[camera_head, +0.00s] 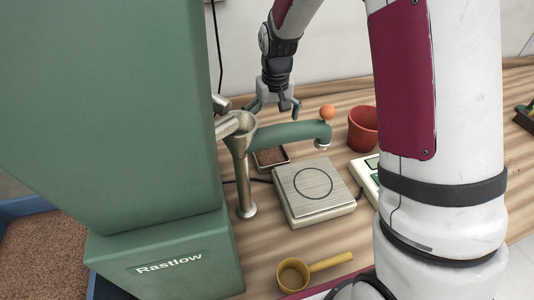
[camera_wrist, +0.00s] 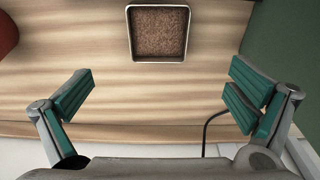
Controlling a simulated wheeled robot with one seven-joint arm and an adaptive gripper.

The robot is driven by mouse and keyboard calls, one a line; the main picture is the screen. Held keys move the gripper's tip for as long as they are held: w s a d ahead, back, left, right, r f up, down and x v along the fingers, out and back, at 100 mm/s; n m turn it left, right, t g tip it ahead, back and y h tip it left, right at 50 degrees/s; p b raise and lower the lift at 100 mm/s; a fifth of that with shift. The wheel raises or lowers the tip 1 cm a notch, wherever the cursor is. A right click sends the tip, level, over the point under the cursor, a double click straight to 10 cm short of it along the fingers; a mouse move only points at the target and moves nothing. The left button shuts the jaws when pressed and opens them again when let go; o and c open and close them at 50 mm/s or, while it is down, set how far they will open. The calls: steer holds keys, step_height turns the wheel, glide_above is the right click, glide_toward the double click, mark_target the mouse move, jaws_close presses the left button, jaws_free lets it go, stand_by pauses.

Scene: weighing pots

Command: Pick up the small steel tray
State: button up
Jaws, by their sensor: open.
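The small steel tray (camera_wrist: 158,62) is square with a thin bright rim and is filled with brown granular soil. It lies flat on the wooden bench at the top middle of the wrist view. In the head view the tray (camera_head: 271,165) is partly hidden behind the green arm of the dispenser. My gripper (camera_head: 274,104) is open and empty above the bench, behind that green arm. In the wrist view my gripper's (camera_wrist: 163,95) two teal-padded fingers are spread wide, apart from the tray, which sits ahead of them and between their lines.
A green machine marked Rastlow (camera_head: 170,262) stands at the left, its green spout arm (camera_head: 285,136) reaching over the bench. A scale (camera_head: 318,203) with an empty plate is in the middle. A red pot (camera_head: 363,128), an orange ball (camera_head: 327,112) and a yellow scoop (camera_head: 293,274) are nearby.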

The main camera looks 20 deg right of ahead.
step_height(320, 180, down, 2)
glide_above(270, 158)
steer(key=f, duration=0.8)
steer(key=shift+s+a+f, duration=0.1)
steer(key=shift+s+a, duration=0.05)
steer(key=shift+s, duration=0.25)
steer(key=shift+w+f, duration=0.15)
steer(key=shift+f, duration=2.5)
steer(key=shift+c, duration=0.2)
steer(key=c, duration=1.1)
